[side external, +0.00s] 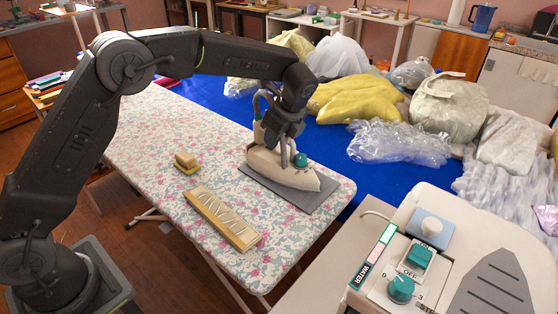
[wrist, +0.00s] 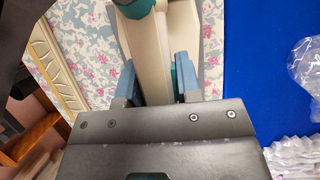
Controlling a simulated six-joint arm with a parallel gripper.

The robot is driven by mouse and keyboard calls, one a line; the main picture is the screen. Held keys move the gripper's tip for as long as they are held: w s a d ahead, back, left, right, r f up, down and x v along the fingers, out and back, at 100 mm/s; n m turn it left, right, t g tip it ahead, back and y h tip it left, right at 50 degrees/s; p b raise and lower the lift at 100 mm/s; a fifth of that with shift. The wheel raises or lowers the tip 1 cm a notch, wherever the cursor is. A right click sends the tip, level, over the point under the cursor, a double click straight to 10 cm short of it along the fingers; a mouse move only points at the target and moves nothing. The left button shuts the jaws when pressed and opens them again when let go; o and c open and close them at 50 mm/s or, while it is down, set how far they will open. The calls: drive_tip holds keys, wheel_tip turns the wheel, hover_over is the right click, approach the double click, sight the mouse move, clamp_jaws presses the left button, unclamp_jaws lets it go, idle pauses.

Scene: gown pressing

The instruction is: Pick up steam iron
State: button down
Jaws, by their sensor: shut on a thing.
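The steam iron (side external: 278,166) is cream with a teal knob. It rests on a grey pad (side external: 306,194) on the flowered ironing board (side external: 130,136). My gripper (side external: 288,140) is over the iron from above, shut on its upper part. In the wrist view the cream iron (wrist: 146,52) runs between the two blue-grey fingers of my gripper (wrist: 157,88), one on each side. A teal part shows beside the right finger. The gripper's own body hides the lower end of the iron in the wrist view.
A wooden slatted block (side external: 222,218) and a small yellow and brown block (side external: 186,162) lie on the board. A blue surface (side external: 335,150) behind holds bagged gowns (side external: 345,98). A steam station (side external: 450,255) with a teal dial stands front right. The board's left end is clear.

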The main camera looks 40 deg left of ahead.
drive_tip(key=shift+r, duration=0.2)
idle(0.5)
drive_tip(key=shift+r, duration=0.55)
drive_tip(key=r, duration=0.1)
drive_tip(key=a+r, duration=0.1)
drive_tip(key=r, duration=0.1)
drive_tip(key=shift+s+r, duration=0.15)
drive_tip(key=shift+r, duration=0.1)
drive_tip(key=s+a+r, duration=0.4)
drive_tip(key=a+r, duration=0.2)
drive_tip(key=a, duration=0.3)
drive_tip(key=shift+s+a, duration=0.15)
drive_tip(key=shift+a, duration=0.2)
